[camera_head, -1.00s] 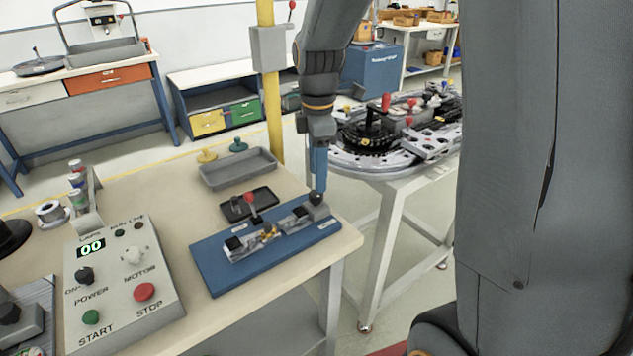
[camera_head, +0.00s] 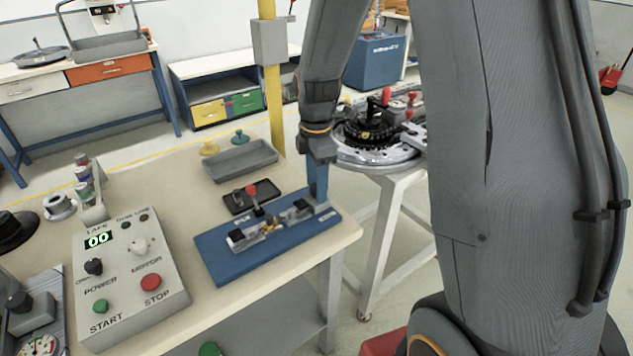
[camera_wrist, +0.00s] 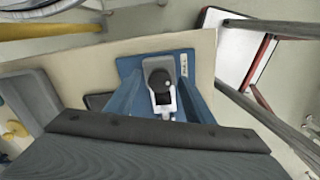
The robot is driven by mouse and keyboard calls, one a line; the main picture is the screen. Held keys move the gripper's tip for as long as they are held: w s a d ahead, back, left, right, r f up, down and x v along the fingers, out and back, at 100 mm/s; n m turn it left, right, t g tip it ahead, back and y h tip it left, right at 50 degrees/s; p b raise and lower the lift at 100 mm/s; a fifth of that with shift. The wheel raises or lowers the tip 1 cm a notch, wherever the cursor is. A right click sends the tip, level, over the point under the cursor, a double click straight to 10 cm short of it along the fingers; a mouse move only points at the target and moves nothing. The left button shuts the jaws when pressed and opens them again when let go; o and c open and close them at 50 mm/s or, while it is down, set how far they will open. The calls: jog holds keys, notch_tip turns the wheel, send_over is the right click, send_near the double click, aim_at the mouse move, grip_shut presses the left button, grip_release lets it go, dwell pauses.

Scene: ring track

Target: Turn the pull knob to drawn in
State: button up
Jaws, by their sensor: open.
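A blue board (camera_head: 228,268) lies near the right corner of the bench and carries a small metal mechanism (camera_head: 270,232). In the wrist view, a dark round knob (camera_wrist: 160,80) sits at the end of a grey metal fitting on the board (camera_wrist: 131,67). I take it for the pull knob; how far it is drawn is hard to tell.
A grey tray (camera_head: 240,164) and a small black tray (camera_head: 268,191) with a red-knobbed lever (camera_head: 252,190) lie behind the board. A control box (camera_head: 130,270) stands to the left. A yellow post (camera_head: 270,90) rises behind the bench. The ring track (camera_head: 375,150) stands beyond.

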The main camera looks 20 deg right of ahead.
jog(key=c, duration=1)
jog(key=shift+c, duration=0.2)
